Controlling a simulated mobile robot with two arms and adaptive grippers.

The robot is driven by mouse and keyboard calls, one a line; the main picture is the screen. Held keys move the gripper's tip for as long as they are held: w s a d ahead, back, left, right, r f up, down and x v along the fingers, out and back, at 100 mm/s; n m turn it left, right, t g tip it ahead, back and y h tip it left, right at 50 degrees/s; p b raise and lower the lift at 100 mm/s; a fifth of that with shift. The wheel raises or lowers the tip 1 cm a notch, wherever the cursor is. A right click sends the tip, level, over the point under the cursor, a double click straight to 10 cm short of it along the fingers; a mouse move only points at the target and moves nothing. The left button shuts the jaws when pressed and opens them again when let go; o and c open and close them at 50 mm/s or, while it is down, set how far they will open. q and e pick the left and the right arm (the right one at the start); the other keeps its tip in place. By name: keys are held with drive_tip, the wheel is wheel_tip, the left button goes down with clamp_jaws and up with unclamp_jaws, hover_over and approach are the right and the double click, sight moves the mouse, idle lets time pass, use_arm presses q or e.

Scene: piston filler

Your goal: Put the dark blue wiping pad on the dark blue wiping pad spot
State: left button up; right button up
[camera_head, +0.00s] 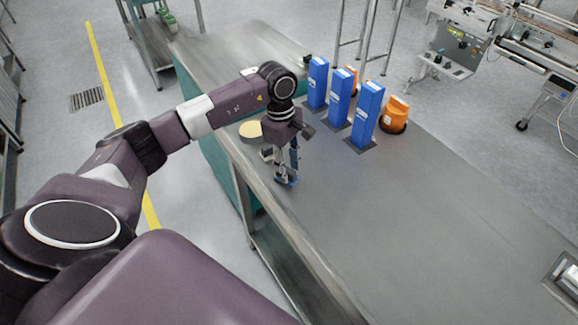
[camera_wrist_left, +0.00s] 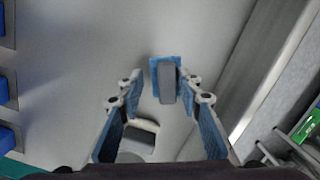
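The wiping pad (camera_wrist_left: 154,74), blue with a grey block-like handle (camera_wrist_left: 168,82), lies on the grey table top. Its blue edge also shows in the head view (camera_head: 287,181), below my left gripper (camera_head: 286,168). In the left wrist view, my left gripper (camera_wrist_left: 160,86) is open. Its two blue-lined fingers point toward the pad, one on each side of the handle, with gaps visible on both sides. I cannot tell how far the fingertips are above the pad. I cannot make out a dark blue spot for it. My right gripper is not in view.
A round cream-topped thing (camera_head: 250,131) is left of my gripper, near the table's left edge. The table top (camera_head: 430,210) to the right is clear.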

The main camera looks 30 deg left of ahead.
use_arm(q)
wheel_tip(320, 180, up, 12)
drive_tip(key=a+b, duration=0.1)
drive_tip(key=b, duration=0.1)
drive_tip(key=shift+a, duration=0.25)
